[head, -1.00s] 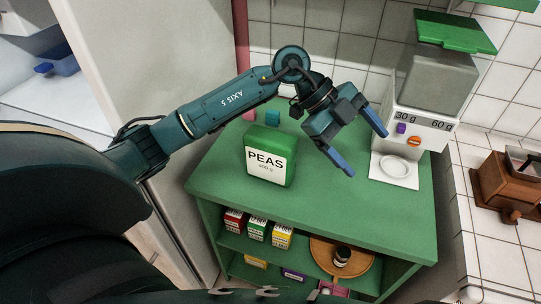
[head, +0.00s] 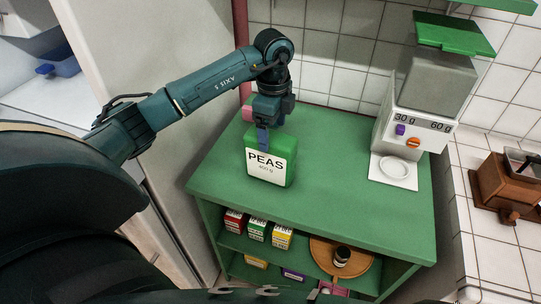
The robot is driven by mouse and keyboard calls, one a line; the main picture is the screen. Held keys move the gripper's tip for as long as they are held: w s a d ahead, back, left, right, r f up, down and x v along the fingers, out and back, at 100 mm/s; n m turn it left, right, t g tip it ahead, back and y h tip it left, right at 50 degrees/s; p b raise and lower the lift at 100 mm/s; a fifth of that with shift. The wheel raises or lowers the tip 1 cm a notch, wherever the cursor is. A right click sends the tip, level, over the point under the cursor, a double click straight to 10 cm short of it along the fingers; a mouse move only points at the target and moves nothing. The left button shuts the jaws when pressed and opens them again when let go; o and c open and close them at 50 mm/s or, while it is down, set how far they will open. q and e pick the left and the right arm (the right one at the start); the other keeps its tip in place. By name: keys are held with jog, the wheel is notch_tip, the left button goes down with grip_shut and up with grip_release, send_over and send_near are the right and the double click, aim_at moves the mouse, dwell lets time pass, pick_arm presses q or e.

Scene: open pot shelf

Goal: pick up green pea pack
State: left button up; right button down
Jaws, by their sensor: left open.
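The green pea pack (head: 270,166) stands upright on the green shelf top, its white PEAS label facing me. My left gripper (head: 263,138) points down at the top of the pack, with a blue finger in front of its upper front face. The gripper is open. The other finger is hidden, so I cannot tell whether the jaws touch the pack. My right gripper is not in view.
The green shelf top (head: 340,180) is clear right of the pack. A dispenser (head: 428,100) with a white dish (head: 396,172) stands at the right. A pink block (head: 247,113) sits behind the pack. Small boxes (head: 257,229) stand on the lower shelf.

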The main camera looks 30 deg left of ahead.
aim_at(271, 136)
pick_arm(q)
jog(key=shift+a+f+p, duration=0.2)
jog(key=shift+f+p, duration=0.15)
jog(key=shift+f, duration=1)
jog(key=shift+a+f+p, duration=0.15)
jog(key=shift+f+p, duration=0.2)
jog(key=shift+f, duration=0.95)
jog(key=shift+r, duration=0.1)
jog(key=c, duration=1.8)
